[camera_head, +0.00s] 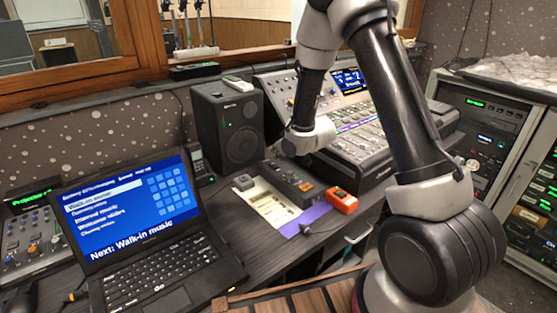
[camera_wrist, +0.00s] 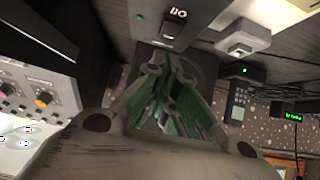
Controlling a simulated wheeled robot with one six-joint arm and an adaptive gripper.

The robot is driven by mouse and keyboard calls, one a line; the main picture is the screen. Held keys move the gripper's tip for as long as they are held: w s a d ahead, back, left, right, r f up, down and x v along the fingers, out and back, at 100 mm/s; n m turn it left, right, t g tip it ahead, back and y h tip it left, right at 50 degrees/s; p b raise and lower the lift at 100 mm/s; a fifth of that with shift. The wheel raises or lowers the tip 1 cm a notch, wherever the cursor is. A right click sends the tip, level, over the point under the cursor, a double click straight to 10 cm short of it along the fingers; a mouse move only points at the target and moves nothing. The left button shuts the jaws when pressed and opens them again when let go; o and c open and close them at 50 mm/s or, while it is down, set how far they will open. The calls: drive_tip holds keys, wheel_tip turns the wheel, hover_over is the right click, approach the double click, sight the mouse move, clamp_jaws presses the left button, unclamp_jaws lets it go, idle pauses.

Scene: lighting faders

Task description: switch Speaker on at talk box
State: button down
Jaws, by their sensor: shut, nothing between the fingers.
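The dark grey box with small controls and an orange button, which looks like the talk box (camera_head: 284,181), lies on the desk in front of the mixer. Its labels are too small to read, so I cannot tell which control is Speaker or its state. My wrist hangs just above and behind the box in the head view, where my fingers are hidden. In the wrist view my gripper (camera_wrist: 172,92) shows green-lined fingers, shut and empty. A grey panel with knobs (camera_wrist: 38,92) stands at the left there, apart from the fingers; I cannot tell if it is the talk box.
A black loudspeaker (camera_head: 228,125) stands behind and left of the box. The mixer (camera_head: 345,125) is behind right. An orange-red device (camera_head: 341,200) sits close to the box's right end. A laptop (camera_head: 135,225) is at the left. A paper sheet (camera_head: 262,203) lies before the box.

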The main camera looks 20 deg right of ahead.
drive_tip(key=v, duration=1)
drive_tip(key=shift+r, duration=0.5)
drive_tip(key=shift+d+r, duration=0.1)
drive_tip(key=shift+d, duration=0.05)
